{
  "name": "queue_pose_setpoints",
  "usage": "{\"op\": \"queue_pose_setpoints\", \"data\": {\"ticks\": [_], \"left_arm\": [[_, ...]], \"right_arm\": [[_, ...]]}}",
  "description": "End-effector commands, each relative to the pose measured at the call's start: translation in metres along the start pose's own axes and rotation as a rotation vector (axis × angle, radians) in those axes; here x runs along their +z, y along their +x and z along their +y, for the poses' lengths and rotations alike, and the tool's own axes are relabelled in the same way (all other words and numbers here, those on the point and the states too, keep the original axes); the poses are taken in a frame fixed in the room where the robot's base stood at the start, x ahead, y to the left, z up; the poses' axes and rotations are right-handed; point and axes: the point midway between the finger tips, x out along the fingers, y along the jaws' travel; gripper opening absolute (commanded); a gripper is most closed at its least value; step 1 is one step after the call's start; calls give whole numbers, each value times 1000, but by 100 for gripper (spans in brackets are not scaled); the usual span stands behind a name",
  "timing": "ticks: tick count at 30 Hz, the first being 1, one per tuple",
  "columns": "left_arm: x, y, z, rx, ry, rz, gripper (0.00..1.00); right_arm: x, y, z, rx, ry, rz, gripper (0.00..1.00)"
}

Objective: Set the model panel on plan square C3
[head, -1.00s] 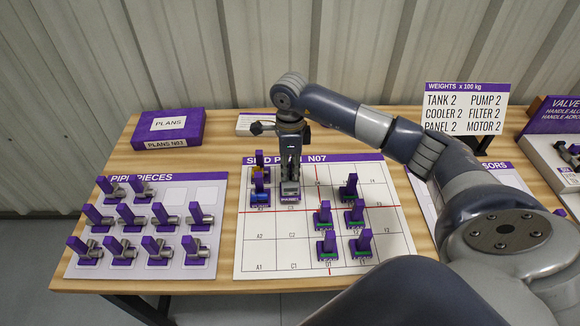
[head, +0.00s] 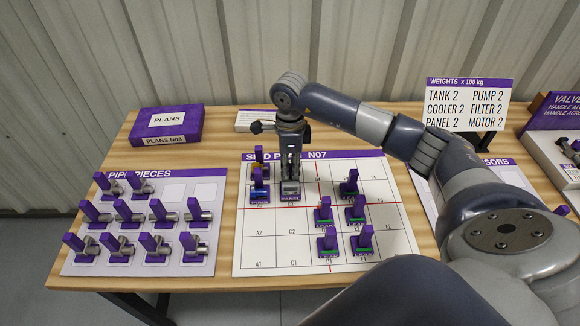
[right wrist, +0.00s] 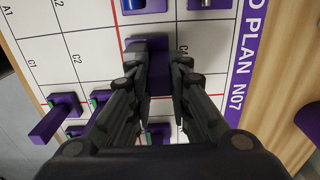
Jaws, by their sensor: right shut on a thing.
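The model panel (head: 290,189) is a small grey piece with a purple base lettered PANEL. My right gripper (head: 290,179) points down and is shut on it. In the right wrist view the panel (right wrist: 158,75) stands between the two fingers. It is over the C3 area of the white plan sheet (head: 260,250), just above the C2 square. The C3 label is hidden, and I cannot tell whether the base touches the sheet. My left gripper is not in view.
Yellow and blue pieces (head: 259,190) on purple bases stand close left of the panel. Several green-trimmed purple models (head: 327,240) stand to the right. A pipe-pieces board (head: 110,250) lies at left. Squares A1, A2, C1 and C2 are clear.

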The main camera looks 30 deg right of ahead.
Motion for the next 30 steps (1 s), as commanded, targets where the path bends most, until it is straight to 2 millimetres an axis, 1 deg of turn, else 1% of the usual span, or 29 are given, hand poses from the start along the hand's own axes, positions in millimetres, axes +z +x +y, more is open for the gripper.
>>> {"op": "queue_pose_setpoints", "data": {"ticks": [30], "left_arm": [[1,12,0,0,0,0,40]], "right_arm": [[0,15,0,0,0,0,0]]}}
